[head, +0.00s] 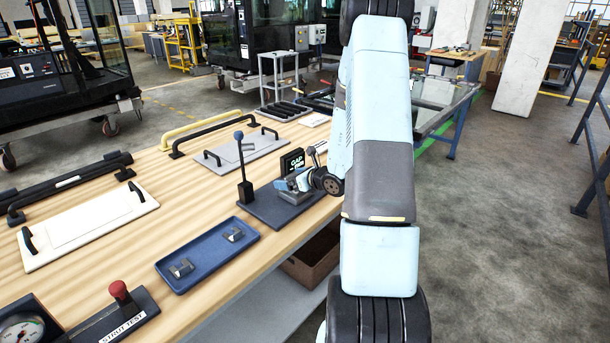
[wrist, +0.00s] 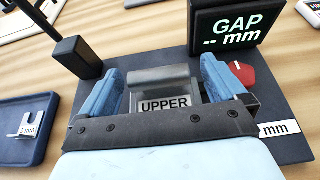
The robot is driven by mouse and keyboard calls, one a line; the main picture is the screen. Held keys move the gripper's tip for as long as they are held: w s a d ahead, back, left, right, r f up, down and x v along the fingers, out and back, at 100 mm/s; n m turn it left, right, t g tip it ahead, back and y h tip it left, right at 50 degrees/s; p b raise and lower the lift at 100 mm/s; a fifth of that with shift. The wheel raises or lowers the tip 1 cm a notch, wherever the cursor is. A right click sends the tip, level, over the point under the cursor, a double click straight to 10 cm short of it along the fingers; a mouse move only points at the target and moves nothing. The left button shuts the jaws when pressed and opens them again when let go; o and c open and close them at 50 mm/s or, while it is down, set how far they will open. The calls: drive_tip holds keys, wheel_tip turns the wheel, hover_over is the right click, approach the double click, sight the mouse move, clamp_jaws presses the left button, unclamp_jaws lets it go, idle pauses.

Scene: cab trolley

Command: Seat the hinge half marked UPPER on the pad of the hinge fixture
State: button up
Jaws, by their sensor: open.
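The hinge half marked UPPER (wrist: 163,84) is a grey block with a rounded top edge and a white label on its near face. It stands at the hinge fixture, whose dark base plate (head: 265,208) lies on the bench; the plate also shows in the wrist view (wrist: 290,92). My gripper (wrist: 160,70) is open, its blue fingers on either side of the hinge half, with a narrow gap on the left. In the head view my gripper (head: 297,181) is low over the fixture. The pad is hidden, so I cannot tell how the hinge half rests on it.
The GAP display (wrist: 227,27) shows dashes and stands behind my right finger, near a red knob (wrist: 240,74). A lever post (head: 245,190) rises at the fixture's left. A blue tray (head: 207,258) with two small metal pieces lies nearer. Handled plates lie farther along the bench.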

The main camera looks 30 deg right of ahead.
drive_tip(key=v, duration=1.3)
drive_tip(key=shift+s, duration=0.35)
drive_tip(key=s+a+r+n+g+y, duration=0.2)
drive_tip(key=s+a+r+n+g, duration=0.2)
drive_tip(key=a+r+n, duration=0.45)
drive_tip(key=s+a+r+n+g+y, duration=0.2)
drive_tip(key=s+a+r+n+g, duration=0.25)
drive_tip(key=a+n, duration=0.55)
drive_tip(key=s+a+r+n+t+h, duration=0.1)
drive_tip(key=s+r+n+h, duration=0.7)
drive_tip(key=s+r+n, duration=0.3)
drive_tip(key=s+n, duration=0.2)
drive_tip(key=s, duration=0.1)
drive_tip(key=shift+r+h, duration=0.3)
drive_tip(key=shift+r, duration=0.1)
drive_tip(key=shift+n+t, duration=0.25)
